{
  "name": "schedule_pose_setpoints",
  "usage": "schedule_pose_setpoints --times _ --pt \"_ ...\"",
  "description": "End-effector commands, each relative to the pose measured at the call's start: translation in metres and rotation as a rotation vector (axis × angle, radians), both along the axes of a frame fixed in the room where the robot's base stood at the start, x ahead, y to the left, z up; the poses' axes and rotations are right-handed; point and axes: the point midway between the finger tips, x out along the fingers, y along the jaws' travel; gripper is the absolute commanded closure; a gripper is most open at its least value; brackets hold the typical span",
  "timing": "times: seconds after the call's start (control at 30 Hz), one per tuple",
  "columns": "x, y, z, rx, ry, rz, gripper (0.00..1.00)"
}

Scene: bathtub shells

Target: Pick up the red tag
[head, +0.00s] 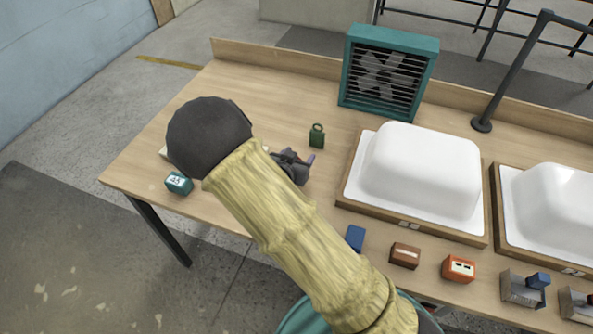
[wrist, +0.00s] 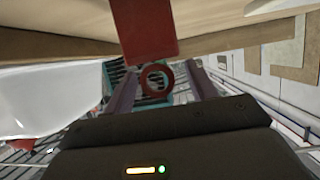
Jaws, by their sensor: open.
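The red tag shows in the wrist view as a flat red body (wrist: 147,32) at top centre with a darker red ring (wrist: 157,66) below it. My gripper (wrist: 158,78) is open, with one finger on each side of the ring. A gap shows on both sides, so the fingers appear clear of the ring. In the head view, my gripper (head: 306,163) is low over the left part of the table, partly behind my own forearm. The red tag cannot be made out there.
A green tag (head: 317,140) stands just beyond my gripper. White tub shells (head: 425,170) on wooden frames fill the right side. A teal fan (head: 388,75) stands at the back. A teal block (head: 179,183) sits at the left edge; a blue block (head: 355,237) and a brown block (head: 405,255) lie near the front.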

Motion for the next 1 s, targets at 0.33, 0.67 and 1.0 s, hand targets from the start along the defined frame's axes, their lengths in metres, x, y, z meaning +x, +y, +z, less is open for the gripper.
schedule_pose_setpoints --times 0.33,0.67,1.0 --pt "0.0064 -0.0025 -0.0031 0.0 0.0 0.0 0.44" --pt "0.0062 -0.0024 -0.0029 0.0 0.0 0.0 0.53" --pt "0.0063 -0.0025 -0.0028 0.0 0.0 0.0 1.0"
